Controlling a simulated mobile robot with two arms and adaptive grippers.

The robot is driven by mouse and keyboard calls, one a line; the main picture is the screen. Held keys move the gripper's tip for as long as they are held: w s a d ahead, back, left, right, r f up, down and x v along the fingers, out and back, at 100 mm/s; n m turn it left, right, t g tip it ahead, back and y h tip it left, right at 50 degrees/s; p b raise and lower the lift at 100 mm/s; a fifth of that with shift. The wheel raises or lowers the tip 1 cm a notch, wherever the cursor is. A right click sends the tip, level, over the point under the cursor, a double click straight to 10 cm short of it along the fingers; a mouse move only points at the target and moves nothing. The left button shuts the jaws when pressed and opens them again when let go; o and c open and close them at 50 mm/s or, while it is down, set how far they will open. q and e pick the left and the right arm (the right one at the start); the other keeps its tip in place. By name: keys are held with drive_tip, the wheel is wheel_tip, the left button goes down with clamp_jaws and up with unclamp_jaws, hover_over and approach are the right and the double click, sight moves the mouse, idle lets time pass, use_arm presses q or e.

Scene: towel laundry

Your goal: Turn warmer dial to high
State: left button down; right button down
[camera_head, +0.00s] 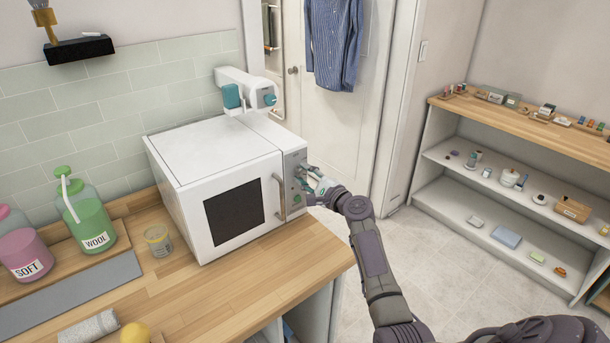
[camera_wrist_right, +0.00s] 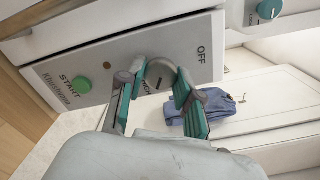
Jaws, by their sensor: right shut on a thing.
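The warmer (camera_head: 205,160) is a white, microwave-like box with a dark window, standing on the wooden counter. My right gripper (camera_head: 313,183) is at the control panel on its right front edge. In the right wrist view, my right gripper (camera_wrist_right: 160,82) has its teal-padded fingers closed on the round grey dial (camera_wrist_right: 158,68), one finger on either side. "OFF" is printed on the panel (camera_wrist_right: 110,62) beside the dial, and another label is partly hidden between the fingers. The dial's pointer setting cannot be made out. A green START button (camera_wrist_right: 80,87) sits on the same panel. My left gripper is not in view.
A white device with teal parts (camera_head: 240,88) stands behind the warmer. Green WOOL (camera_head: 90,225) and pink SOFT (camera_head: 25,255) bottles and a small cup (camera_head: 158,241) are to its left. A shelf unit (camera_head: 545,142) stands at right, with open floor before it.

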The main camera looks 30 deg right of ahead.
drive_tip(key=c, duration=0.8)
unclamp_jaws()
drive_tip(key=shift+s, duration=0.25)
drive_tip(key=s+d, duration=0.1)
drive_tip(key=s, duration=1)
drive_tip(key=shift+s, duration=0.25)
drive_tip(key=shift+a+f, duration=0.1)
